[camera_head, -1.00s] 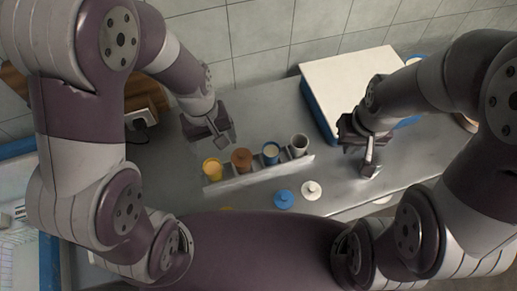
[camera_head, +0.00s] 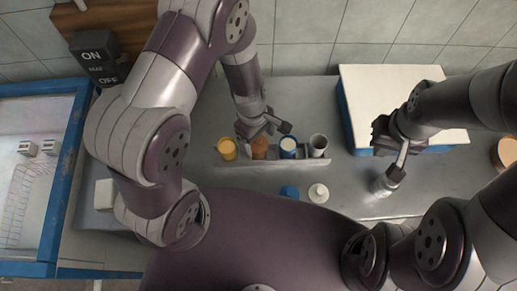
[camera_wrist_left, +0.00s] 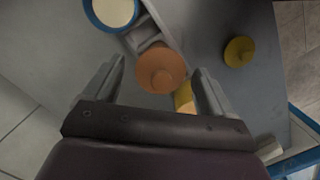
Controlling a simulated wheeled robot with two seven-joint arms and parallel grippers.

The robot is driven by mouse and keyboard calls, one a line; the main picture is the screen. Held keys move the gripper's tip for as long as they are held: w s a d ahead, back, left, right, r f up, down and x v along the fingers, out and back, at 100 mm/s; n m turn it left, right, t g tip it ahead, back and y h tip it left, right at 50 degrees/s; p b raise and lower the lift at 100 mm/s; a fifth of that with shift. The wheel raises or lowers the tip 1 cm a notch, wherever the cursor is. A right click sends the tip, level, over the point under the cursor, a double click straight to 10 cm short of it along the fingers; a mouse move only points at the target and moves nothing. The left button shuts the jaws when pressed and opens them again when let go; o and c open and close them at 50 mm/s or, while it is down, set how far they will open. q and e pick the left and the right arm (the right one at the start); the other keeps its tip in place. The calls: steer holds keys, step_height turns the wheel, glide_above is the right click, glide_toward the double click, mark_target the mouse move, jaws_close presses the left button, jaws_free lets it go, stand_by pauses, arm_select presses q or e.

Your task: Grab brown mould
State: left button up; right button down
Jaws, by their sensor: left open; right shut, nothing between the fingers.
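The brown mould (camera_head: 259,149) stands in a narrow rack (camera_head: 235,164) on the grey counter, between a yellow mould (camera_head: 227,149) and a blue one (camera_head: 288,148). My left gripper (camera_head: 264,127) is open just above and behind the brown mould and hides part of it. In the left wrist view the brown mould (camera_wrist_left: 160,69) lies beyond and between the open fingers (camera_wrist_left: 157,85), with nothing held. My right gripper (camera_head: 392,160) is shut and empty over the counter at the right.
A grey mould (camera_head: 318,146) stands at the rack's right end. A blue lid (camera_head: 289,192) and a white lid (camera_head: 318,193) lie in front; a yellow lid (camera_wrist_left: 239,51) shows in the wrist view. A white-topped blue box (camera_head: 390,88) stands behind right. A blue-framed bin (camera_head: 68,160) is left.

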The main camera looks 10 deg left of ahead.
mark_target(255, 156)
arm_select(q)
step_height(255, 156, down, 3)
steer(key=shift+s+r, duration=0.1)
steer(key=shift+r, duration=0.1)
steer(key=shift+d, duration=0.1)
steer(key=shift+c, duration=1)
steer(key=c, duration=1.1)
steer(key=shift+c, duration=0.3)
steer(key=shift+r, duration=0.1)
